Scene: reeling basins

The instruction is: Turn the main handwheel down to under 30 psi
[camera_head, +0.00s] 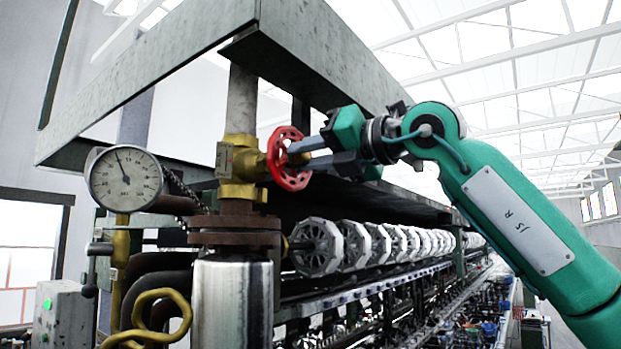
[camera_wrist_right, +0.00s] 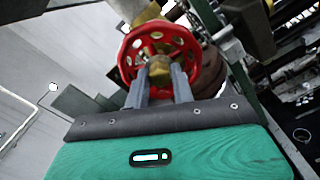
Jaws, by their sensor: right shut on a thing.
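The red handwheel (camera_head: 274,155) sits on the right side of a brass valve (camera_head: 240,160) on a vertical pipe. My right gripper (camera_head: 296,157) reaches in from the right, and its two grey fingers are shut on the middle of the handwheel. In the right wrist view, the fingers (camera_wrist_right: 160,72) lie on either side of the brass-coloured hub, inside the red handwheel rim (camera_wrist_right: 127,64). The round pressure gauge (camera_head: 124,179) is left of the valve. Its needle points up and slightly left; its figures are too small to read surely. My left gripper is not in view.
A row of grey reels (camera_head: 318,247) runs back below the arm. A steel cylinder (camera_head: 232,305), yellow pipe (camera_head: 160,312) and control box with green light (camera_head: 62,315) stand at lower left.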

